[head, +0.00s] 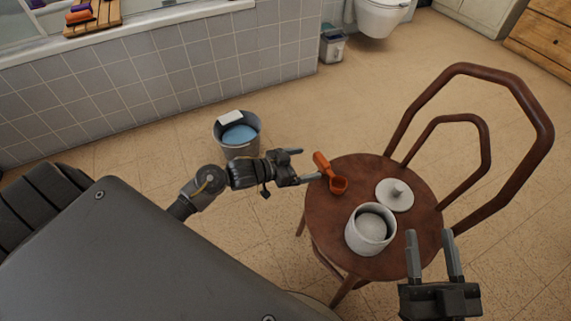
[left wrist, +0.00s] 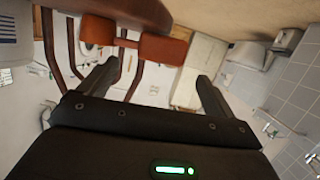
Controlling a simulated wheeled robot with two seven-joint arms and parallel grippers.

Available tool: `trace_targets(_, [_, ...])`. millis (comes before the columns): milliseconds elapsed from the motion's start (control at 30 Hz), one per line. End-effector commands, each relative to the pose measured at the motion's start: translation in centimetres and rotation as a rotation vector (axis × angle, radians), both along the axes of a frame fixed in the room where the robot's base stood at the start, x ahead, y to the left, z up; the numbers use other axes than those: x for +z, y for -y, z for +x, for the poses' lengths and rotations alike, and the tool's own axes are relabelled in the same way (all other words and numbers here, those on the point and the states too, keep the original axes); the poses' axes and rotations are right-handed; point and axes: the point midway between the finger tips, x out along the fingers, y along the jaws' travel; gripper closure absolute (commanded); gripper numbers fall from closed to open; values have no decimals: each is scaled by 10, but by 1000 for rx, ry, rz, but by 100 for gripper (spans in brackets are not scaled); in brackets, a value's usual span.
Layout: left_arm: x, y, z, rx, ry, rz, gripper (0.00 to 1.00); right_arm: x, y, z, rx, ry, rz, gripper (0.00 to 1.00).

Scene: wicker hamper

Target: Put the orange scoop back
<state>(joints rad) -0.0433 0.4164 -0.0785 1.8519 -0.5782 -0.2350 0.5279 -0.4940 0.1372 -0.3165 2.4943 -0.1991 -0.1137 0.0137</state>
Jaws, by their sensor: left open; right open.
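The orange scoop (head: 338,185) lies on the seat of a brown wooden chair (head: 322,222), its handle pointing to the back left over the seat's edge. In the left wrist view the scoop (left wrist: 163,48) shows ahead of the fingers. My left gripper (head: 309,165) is open and empty, with its fingertips close to the handle; contact cannot be told. A pale grey canister (head: 367,239) stands upright and open on the seat, in front of the scoop. Its round knobbed lid (head: 395,197) lies beside it. My right gripper (head: 430,242) is open and empty at the seat's right front.
The chair's curved backrest (head: 543,125) rises on the right. A grey bucket (head: 238,151) with blue contents stands on the floor behind my left arm. A tiled wall (head: 150,85) runs along the left, and a small bin (head: 332,47) stands farther back. The floor behind the chair is clear.

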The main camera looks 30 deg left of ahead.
Motion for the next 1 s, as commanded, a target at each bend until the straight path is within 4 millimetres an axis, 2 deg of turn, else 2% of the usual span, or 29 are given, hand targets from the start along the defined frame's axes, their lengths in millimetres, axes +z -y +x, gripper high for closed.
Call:
trace_targets(33, [6,-7,-10,1,-3,2,10,-4,2,3,-13,-50,-28,54])
trace_targets(200, [14,-25,-37,0,-2,2,10,-34,13,12,-58,-219,-116,54])
trace_targets(400, [20,-38,-56,-1,-1,0,10,-56,25,15,-94,-343,-176,54])
trace_targets(600, [22,-42,-62,-1,0,-2,10,-64,29,15,-105,-381,-192,54])
trace_targets(1000, [21,-42,-61,0,0,-1,10,-64,28,15,-105,-380,-192,54])
